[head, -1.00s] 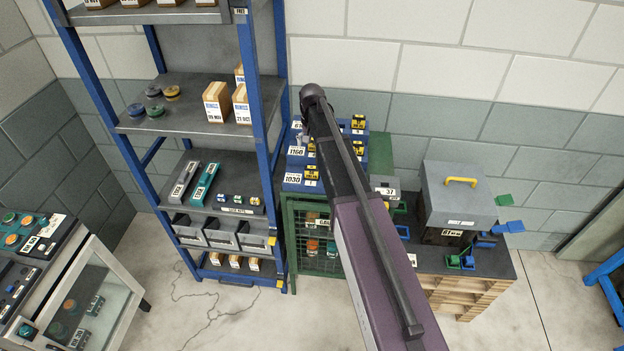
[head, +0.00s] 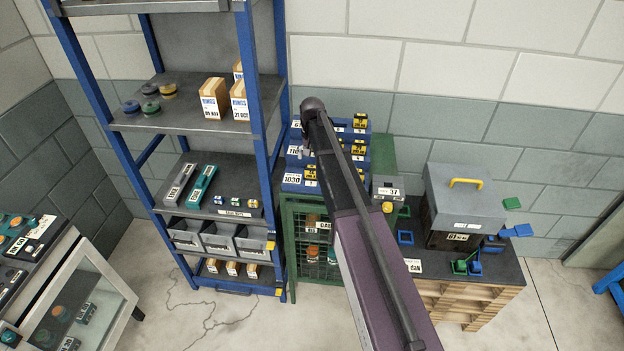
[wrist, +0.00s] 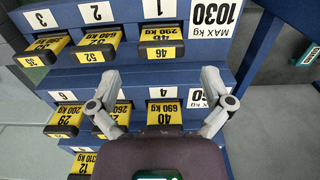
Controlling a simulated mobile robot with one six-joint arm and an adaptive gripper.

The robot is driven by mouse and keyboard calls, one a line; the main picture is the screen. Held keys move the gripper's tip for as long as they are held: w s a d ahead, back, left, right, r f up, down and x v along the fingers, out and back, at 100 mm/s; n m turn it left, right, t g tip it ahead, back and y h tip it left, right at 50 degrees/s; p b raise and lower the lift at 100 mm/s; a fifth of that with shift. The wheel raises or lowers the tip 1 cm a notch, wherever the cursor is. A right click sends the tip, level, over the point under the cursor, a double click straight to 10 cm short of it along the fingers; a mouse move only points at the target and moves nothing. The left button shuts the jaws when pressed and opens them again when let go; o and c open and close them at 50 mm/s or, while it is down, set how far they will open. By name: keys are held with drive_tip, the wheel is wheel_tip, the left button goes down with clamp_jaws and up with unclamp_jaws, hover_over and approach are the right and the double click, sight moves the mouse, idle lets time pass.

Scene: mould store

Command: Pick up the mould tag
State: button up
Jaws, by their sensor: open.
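Several yellow mould tags with black fronts sit in a stepped blue rack (wrist: 270,100), their print upside down in the wrist view. One tag reads 46, 290 kg (wrist: 163,42). A tag reading 40, 690 kg (wrist: 168,108) sits a step away, between my fingers and close to the palm. My gripper (wrist: 161,78) is open and empty, its two fingers spread over the rack. The head view also shows the rack (head: 293,180) with yellow tags (head: 360,121), partly hidden behind my arm. Which tag is meant cannot be told.
A blue-framed shelf (head: 265,100) stands left of the rack. The rack rests on a green mesh cabinet (head: 288,225). To the right, a grey box with a yellow handle (head: 462,205) stands on a dark-topped bench (head: 425,272). A glass-fronted case (head: 95,285) is at lower left.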

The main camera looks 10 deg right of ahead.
sight(312, 167)
drive_tip(key=shift+f, duration=0.15)
drive_tip(key=shift+w+f+b, duration=0.15)
drive_tip(key=shift+f+b, duration=2.35)
drive_tip(key=shift+b, duration=0.1)
drive_tip(key=c, duration=1)
